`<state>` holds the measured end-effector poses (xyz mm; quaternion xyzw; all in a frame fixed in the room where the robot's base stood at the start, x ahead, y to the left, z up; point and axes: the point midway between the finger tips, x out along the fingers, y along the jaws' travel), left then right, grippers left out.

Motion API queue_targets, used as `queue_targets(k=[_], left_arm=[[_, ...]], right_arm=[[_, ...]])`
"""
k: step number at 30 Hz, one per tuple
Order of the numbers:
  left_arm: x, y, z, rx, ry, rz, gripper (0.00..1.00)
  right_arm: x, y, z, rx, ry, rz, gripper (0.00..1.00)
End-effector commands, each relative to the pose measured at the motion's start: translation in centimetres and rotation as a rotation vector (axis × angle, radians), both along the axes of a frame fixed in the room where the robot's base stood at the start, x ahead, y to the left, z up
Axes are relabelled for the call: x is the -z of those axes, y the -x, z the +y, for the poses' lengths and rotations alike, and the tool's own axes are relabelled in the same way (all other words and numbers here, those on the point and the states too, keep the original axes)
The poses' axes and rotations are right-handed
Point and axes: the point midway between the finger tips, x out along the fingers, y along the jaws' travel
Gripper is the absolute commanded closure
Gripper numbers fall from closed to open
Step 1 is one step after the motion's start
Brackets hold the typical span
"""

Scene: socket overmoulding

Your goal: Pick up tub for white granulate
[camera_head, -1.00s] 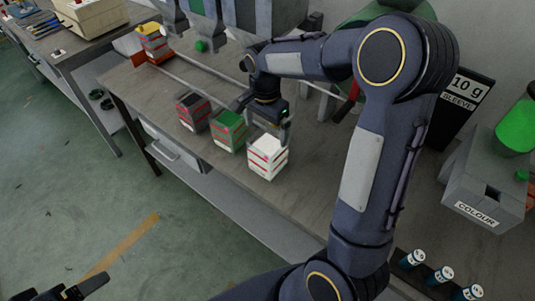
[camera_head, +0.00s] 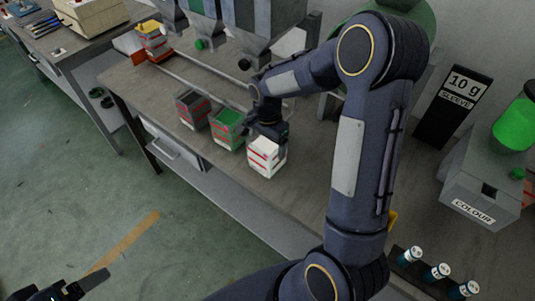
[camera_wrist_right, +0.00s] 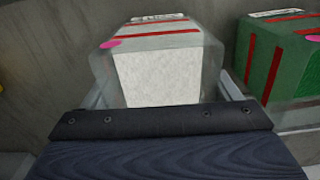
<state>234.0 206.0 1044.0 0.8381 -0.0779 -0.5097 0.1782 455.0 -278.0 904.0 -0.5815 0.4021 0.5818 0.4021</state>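The tub with white granulate (camera_head: 266,158) is a pale box with red stripes, standing upright at the front edge of the bench. Its white fill shows in the right wrist view (camera_wrist_right: 160,75). My right gripper (camera_head: 268,132) is low over this tub, its fingers on either side of it. The fingers look open; whether they touch the walls I cannot tell. The lower part of the tub is hidden in the wrist view. My left gripper (camera_head: 72,288) is open and empty over the floor at the bottom left.
A green-filled tub (camera_head: 228,130) stands close to the left of the white one, and a dark-filled tub (camera_head: 193,110) beyond it. Hoppers (camera_head: 270,25) stand behind. The colour box (camera_head: 478,185) and the 10 g sleeve box (camera_head: 455,105) are at the right.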

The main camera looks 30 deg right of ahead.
Motion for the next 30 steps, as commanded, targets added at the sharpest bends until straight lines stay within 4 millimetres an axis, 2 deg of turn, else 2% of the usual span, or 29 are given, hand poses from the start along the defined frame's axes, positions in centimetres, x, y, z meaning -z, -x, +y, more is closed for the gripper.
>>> queue_targets(k=[1,12,23,30], left_arm=[[0.0,0.0,0.0,0.000,0.000,0.000,0.20],[0.0,0.0,0.0,0.000,0.000,0.000,0.20],[0.0,0.0,0.0,0.000,0.000,0.000,0.20],[0.2,0.0,0.0,0.000,0.000,0.000,0.20]], right_arm=[[0.0,0.0,0.0,0.000,0.000,0.000,0.30],[-0.1,-0.1,0.0,0.000,0.000,-0.002,0.76],[-0.7,-0.1,0.0,0.000,0.000,-0.005,0.76],[-3.7,0.2,0.0,0.000,0.001,-0.007,0.76]])
